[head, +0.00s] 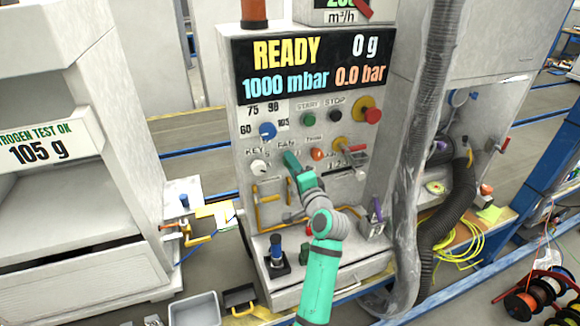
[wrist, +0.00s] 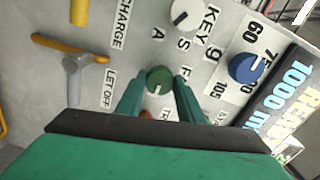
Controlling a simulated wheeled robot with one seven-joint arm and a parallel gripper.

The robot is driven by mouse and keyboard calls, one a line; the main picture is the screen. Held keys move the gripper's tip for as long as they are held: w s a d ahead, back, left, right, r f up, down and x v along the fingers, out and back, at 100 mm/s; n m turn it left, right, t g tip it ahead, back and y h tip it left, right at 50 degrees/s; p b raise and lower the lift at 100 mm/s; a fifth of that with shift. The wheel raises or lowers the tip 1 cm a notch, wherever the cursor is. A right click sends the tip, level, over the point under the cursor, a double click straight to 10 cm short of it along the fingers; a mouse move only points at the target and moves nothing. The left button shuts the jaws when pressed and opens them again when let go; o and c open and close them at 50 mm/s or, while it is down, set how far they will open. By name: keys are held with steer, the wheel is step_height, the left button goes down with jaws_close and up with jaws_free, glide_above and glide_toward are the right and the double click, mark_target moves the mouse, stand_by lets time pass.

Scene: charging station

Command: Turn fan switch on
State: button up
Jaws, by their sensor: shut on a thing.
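The fan switch (wrist: 160,79) is a round green knob with a white mark, on the grey front panel of the charging station. In the wrist view it sits between the two green fingers of my gripper (wrist: 160,90), which are shut on it. In the wrist view, its white mark points toward my gripper. In the head view, my gripper (head: 291,161) reaches the panel just under the FAN label (head: 286,146), and it hides the switch there.
A white key knob (head: 259,167) and a blue dial (head: 267,130) are close by on the left. Yellow-handled valves (head: 268,198) are below, and a large grey hose (head: 425,130) hangs at right.

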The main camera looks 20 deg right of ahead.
steer(key=shift+s+d+f, duration=0.1)
stand_by(0.3)
steer(key=o, duration=1)
steer(key=shift+o, duration=0.2)
steer(key=s, duration=1)
steer(key=shift+s+d, duration=0.15)
steer(key=shift+s, duration=0.2)
